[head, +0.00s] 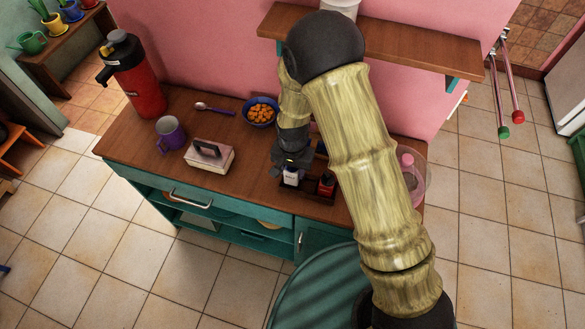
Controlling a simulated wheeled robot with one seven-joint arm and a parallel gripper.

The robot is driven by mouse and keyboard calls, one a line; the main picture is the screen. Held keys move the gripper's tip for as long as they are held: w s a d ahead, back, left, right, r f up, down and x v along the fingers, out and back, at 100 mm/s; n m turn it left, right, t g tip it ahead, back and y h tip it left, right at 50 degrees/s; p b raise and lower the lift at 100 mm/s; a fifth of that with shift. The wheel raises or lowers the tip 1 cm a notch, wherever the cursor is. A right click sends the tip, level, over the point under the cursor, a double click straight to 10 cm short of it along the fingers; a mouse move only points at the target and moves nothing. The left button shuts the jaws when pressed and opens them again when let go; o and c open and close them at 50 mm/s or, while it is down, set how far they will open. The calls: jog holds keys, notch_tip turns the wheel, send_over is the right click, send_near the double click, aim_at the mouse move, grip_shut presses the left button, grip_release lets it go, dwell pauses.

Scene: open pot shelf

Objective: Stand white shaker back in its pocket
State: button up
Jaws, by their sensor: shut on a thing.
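My gripper (291,166) points down over the right part of the wooden counter. It is shut on the white shaker (291,177), which looks upright, with its top between the fingers. A dark condiment rack (315,197) with pockets is right at the shaker, under my arm. The white shaker is over or in the rack's front left pocket; I cannot tell whether its base touches the bottom. A dark red bottle (327,185) stands in the pocket to its right. My arm hides the rear of the rack.
On the counter (240,184) are a blue bowl of orange pieces (260,112), a purple spoon (216,109), a butter dish (209,157), a purple mug (170,134) and a red flask (136,76). A clear container (417,180) stands right. A wall shelf (408,45) hangs behind.

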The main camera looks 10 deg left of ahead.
jog(key=shift+f+b, duration=0.8)
jog(key=shift+f, duration=0.5)
dwell(1.3)
jog(key=o, duration=1.2)
jog(key=shift+c, duration=0.2)
jog(key=shift+r, duration=0.15)
notch_tip(320, 180, up, 17)
jog(key=b, duration=0.2)
jog(key=shift+b, duration=0.3)
jog(key=shift+r, duration=0.1)
jog(key=s+d+r+t, duration=0.1)
jog(key=s+d, duration=0.2)
jog(key=d, duration=0.9)
jog(key=s+d+r+n+t, duration=0.1)
jog(key=s+d, duration=0.3)
jog(key=d, duration=0.9)
jog(key=shift+d+r+t, duration=0.15)
jog(key=shift+d+t, duration=0.15)
